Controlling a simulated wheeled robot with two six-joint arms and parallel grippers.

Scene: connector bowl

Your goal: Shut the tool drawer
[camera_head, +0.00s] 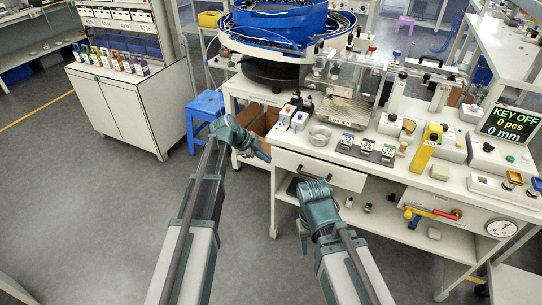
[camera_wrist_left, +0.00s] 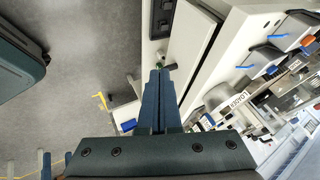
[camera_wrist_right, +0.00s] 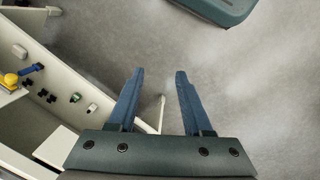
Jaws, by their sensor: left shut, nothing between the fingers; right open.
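The tool drawer's white front (camera_head: 335,174) lies under the workbench top, left of the gauge panel. From the head view I cannot tell how far out it stands, and its inside is not visible. A white panel, likely this drawer front (camera_wrist_left: 190,48), shows in the left wrist view beyond the fingers. My left gripper (camera_head: 266,157) is shut and empty near the left end of the drawer front; its fingers (camera_wrist_left: 160,72) lie together. Whether they touch is unclear. My right gripper (camera_wrist_right: 160,72) is open and empty, pointing down over the floor in front of the bench.
The workbench top (camera_head: 405,165) carries labelled trays, a yellow device and a display. A lower shelf (camera_head: 375,222) holds small parts. A blue stool (camera_head: 205,106) and a cardboard box (camera_head: 257,125) stand left of the drawer. The grey floor in front is clear.

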